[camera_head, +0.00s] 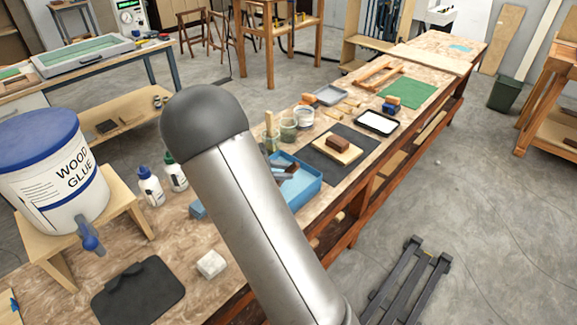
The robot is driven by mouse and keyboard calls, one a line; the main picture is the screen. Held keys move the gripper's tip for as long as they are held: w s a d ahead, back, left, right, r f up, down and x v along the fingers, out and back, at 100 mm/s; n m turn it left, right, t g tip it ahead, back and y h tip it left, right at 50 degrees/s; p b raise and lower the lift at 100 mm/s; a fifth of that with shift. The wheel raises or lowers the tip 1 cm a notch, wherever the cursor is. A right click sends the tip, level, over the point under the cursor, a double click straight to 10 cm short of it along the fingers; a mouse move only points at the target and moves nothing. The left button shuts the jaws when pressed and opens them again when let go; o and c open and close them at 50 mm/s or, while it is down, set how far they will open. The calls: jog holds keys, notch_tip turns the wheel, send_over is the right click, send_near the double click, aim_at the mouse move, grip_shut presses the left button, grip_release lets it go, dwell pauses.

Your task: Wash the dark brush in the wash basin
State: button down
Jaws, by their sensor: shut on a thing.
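A blue basin (308,191) stands on the long workbench, right of my arm, which hides its left part. A dark object with a reddish-brown part (286,169) shows at the basin's back left, beside my arm. It may be the dark brush, but it is too small and too covered to be sure. I cannot tell whether it is held or touches the basin. My large grey arm link crosses the middle of the view. My gripper does not show clearly and seems hidden behind this link.
A wood glue bucket (45,170) on a wooden stand, two bottles (151,186), a white block (211,264) and a black mat (137,293) are at left. Jars (303,116), a board with a brown block (338,147) and a white-topped tray (377,122) lie beyond the basin.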

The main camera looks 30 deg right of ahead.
dwell(0.4)
jog(key=d, duration=0.1)
jog(key=w+d, duration=0.1)
jog(key=d, duration=0.3)
jog(key=shift+w+d, duration=0.2)
jog(key=shift+w, duration=0.2)
jog(key=shift+r, duration=0.1)
jog(key=shift+s+a+r+p, duration=0.15)
jog(key=shift+a+r+p, duration=0.45)
jog(key=shift+r, duration=0.4)
jog(key=shift+s+a+r+p, duration=0.2)
jog(key=shift+a+r+p, duration=0.15)
jog(key=shift+r+p, duration=0.6)
jog(key=shift+s+a+r+p, duration=0.15)
jog(key=shift+a+r+p, duration=0.4)
jog(key=shift+r, duration=0.55)
jog(key=shift+r+p, duration=1.75)
jog(key=shift+r, duration=0.75)
